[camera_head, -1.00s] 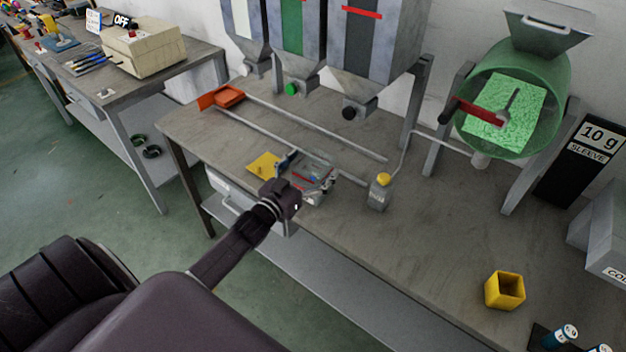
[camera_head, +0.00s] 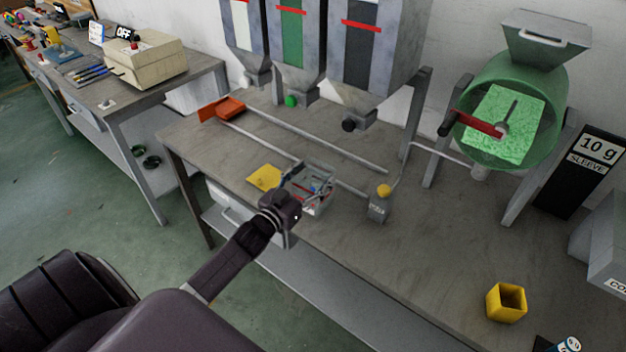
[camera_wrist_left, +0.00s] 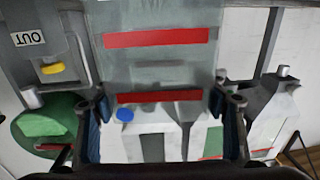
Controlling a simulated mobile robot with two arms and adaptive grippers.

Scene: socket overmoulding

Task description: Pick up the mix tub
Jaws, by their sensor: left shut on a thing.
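The mix tub (camera_head: 322,203) is a clear, see-through tub with red marks, in the middle of the head view at the bench's front edge. My left gripper (camera_head: 297,192) reaches it from the front left and is shut on it. In the left wrist view the tub (camera_wrist_left: 155,70) is a clear wall with two red bands, held between the two fingers of my left gripper (camera_wrist_left: 160,105). Whether the tub touches the bench is hard to tell. My right gripper is in neither view.
A yellow card (camera_head: 264,178) lies just left of the tub. A small grey block with a yellow knob (camera_head: 384,191) stands to its right. Hoppers (camera_head: 372,50) hang behind, with rails (camera_head: 310,135) on the bench. A yellow cup (camera_head: 506,302) stands at right; bench between is clear.

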